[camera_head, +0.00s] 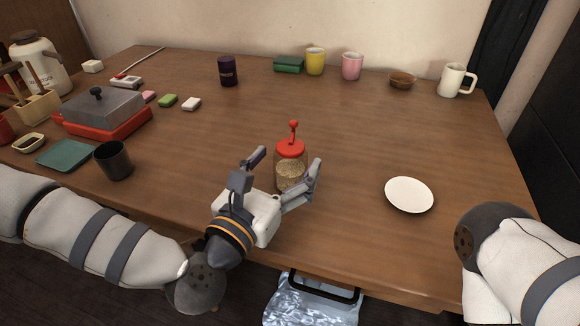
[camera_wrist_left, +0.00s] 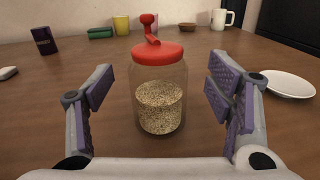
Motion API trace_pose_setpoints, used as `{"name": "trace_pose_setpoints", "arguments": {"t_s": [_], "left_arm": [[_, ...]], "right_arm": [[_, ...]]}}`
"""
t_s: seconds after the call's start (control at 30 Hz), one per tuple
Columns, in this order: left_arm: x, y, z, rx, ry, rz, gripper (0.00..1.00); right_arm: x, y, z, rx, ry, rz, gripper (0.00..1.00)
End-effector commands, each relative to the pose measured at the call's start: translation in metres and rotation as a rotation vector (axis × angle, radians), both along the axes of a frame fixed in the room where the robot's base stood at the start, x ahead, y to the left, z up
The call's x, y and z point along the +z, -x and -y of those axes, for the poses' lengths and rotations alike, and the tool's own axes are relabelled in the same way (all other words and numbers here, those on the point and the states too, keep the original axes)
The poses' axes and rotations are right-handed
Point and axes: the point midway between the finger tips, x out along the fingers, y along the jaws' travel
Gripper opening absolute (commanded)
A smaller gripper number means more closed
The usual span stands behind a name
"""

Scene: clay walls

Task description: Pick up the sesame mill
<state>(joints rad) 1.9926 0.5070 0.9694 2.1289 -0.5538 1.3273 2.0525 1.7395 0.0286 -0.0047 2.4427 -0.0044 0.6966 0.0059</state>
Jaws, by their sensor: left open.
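The sesame mill (camera_head: 290,168) is a clear jar of pale seeds with a red lid and a red crank on top. It stands upright on the wooden table (camera_head: 330,120) near the front edge. My left gripper (camera_head: 287,164) is open, with one finger on each side of the mill. In the left wrist view the mill (camera_wrist_left: 159,95) stands between the two open fingers, with a gap on both sides. My right arm shows at the right edge of the head view, but its gripper is not visible.
A white plate (camera_head: 409,195) lies to the right of the mill. A dark cup (camera_head: 113,160) and a red-based grill with a grey lid (camera_head: 104,107) stand on the left. A dark purple canister (camera_head: 228,71) and several mugs stand at the back. The middle of the table is clear.

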Motion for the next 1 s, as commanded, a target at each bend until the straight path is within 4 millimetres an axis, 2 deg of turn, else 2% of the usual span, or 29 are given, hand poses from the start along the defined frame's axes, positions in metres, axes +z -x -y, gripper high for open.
{"name": "trace_pose_setpoints", "arguments": {"t_s": [0.03, 0.13, 0.37, 0.4, 0.67, 1.0], "left_arm": [[0.000, -0.010, 0.003, 0.000, -0.003, 0.004, 0.74], [-0.001, -0.022, 0.010, -0.002, -0.003, 0.001, 0.74], [-0.002, -0.026, 0.012, -0.001, -0.002, -0.002, 0.74], [-0.002, -0.026, 0.012, -0.001, -0.002, -0.002, 0.72], [-0.002, -0.026, 0.011, -0.001, -0.002, -0.002, 0.14], [0.005, -0.026, 0.011, -0.001, -0.002, 0.001, 0.13]], "right_arm": [[0.001, -0.001, 0.000, 0.000, 0.000, 0.003, 0.73], [0.001, -0.001, 0.000, 0.000, 0.000, 0.004, 0.73], [0.001, -0.001, 0.000, 0.000, 0.000, 0.004, 0.73], [0.001, -0.001, 0.000, 0.000, 0.000, 0.004, 0.73], [0.001, -0.001, 0.000, 0.000, 0.000, 0.004, 0.73], [0.002, -0.002, 0.000, 0.000, 0.000, 0.006, 0.73]]}}
